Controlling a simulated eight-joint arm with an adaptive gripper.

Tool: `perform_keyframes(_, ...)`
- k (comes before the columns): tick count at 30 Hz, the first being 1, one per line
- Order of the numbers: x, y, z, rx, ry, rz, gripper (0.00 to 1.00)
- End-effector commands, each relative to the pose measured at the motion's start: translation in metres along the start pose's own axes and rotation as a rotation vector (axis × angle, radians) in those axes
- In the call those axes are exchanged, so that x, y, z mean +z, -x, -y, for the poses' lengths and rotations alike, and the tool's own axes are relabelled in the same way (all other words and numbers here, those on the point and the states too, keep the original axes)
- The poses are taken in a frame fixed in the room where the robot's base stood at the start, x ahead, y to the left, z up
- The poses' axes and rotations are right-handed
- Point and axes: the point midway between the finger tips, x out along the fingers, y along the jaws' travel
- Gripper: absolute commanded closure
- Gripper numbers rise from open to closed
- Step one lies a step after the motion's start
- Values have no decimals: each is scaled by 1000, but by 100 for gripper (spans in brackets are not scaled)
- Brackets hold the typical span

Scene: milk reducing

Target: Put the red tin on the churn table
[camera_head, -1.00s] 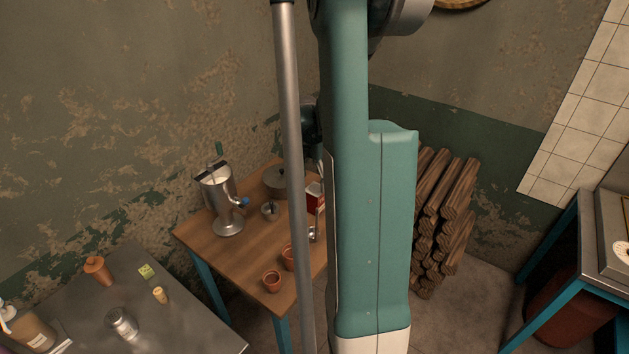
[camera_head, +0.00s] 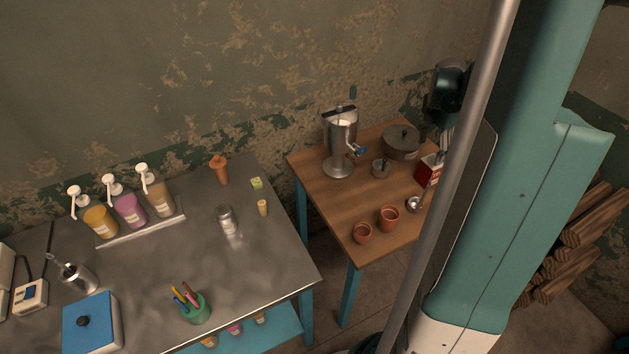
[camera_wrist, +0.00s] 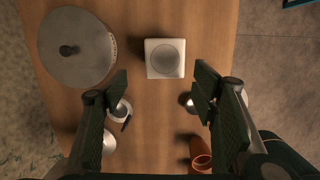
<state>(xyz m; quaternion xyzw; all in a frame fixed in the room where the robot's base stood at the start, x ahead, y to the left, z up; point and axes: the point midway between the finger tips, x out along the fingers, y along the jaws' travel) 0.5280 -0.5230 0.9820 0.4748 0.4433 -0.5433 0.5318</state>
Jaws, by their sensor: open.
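The red tin (camera_head: 428,170) stands on the wooden table, near its right side, partly hidden by my arm in the head view. From above, in the wrist view, the tin shows a pale square top with a round grey lid (camera_wrist: 165,58). The wooden table (camera_head: 330,200) also carries a metal churn-like vessel (camera_head: 340,150) with a tap. My gripper (camera_wrist: 162,84) is open and empty above this table. Its fingers are spread to the left and right in the wrist view, with the tin ahead between their lines. No finger visibly touches the tin.
The metal counter (camera_head: 270,262) at left holds pump bottles, a shaker and a pen cup. Stacked logs (camera_head: 575,240) lie at right.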

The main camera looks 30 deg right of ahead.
Motion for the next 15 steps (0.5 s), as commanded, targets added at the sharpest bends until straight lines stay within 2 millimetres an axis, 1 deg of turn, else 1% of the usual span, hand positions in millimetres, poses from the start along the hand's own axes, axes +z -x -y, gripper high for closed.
perform_keyframes(8, -53, 46, -17, 56, -140, 15, 42)
perform_keyframes(15, -109, 89, -27, 119, -295, 13, 42)
